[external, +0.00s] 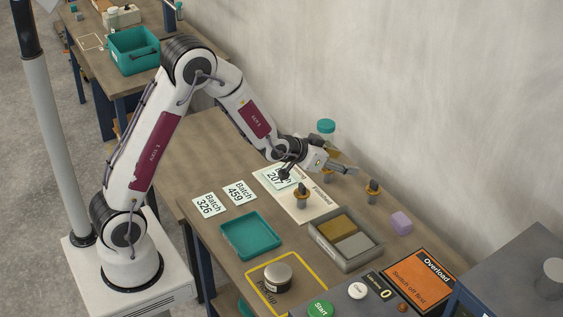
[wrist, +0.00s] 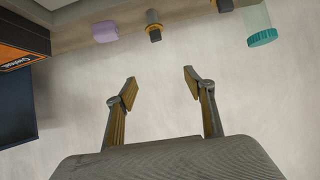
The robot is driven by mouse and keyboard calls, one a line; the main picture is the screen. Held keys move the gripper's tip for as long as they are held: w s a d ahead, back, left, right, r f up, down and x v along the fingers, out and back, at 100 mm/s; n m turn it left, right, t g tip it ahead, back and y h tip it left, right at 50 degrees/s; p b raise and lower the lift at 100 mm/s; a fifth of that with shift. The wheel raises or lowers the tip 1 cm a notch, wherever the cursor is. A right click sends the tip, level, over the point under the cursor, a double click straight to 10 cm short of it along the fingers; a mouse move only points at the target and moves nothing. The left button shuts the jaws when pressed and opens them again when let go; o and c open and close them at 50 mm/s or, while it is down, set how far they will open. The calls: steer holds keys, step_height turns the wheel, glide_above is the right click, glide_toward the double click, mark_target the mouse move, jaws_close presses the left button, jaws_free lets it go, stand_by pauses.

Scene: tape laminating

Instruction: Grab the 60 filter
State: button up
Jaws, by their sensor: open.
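No thing in view shows a readable "60", so I cannot tell which is the 60 filter. Two small dark pieces with orange bands stand upright: one (external: 302,197) on the white sheet, one (external: 372,191) to its right on the bare table. In the wrist view, one banded piece (wrist: 154,31) shows whole at the top, and another (wrist: 223,5) is cut by the edge. My gripper (external: 334,168) is raised over the table near the wall, above and behind these pieces. In the wrist view my gripper (wrist: 160,84) has its fingers spread with nothing between them.
A teal-capped jar (external: 326,128) stands behind my gripper, close to the wall. A purple block (external: 400,222) lies at the right. In front are a two-part tray (external: 326,254), a teal tray (external: 226,239), batch cards (external: 239,192) and a round canister (external: 278,274).

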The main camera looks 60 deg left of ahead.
steer(key=t, duration=0.2)
glide_toward(367, 192)
steer(key=shift+w+d+r, duration=0.1)
steer(key=shift+w+r, duration=0.05)
steer(key=shift+w, duration=0.4)
steer(key=shift+w+d+r, duration=0.1)
steer(key=shift+w+r, duration=0.05)
steer(key=shift+w, duration=0.35)
steer(key=shift+w+f, duration=0.1)
steer(key=shift+f, duration=0.65)
steer(key=shift+x, duration=1.3)
steer(key=shift+x, duration=2.6)
steer(key=shift+a, duration=0.15)
steer(key=c, duration=1.2)
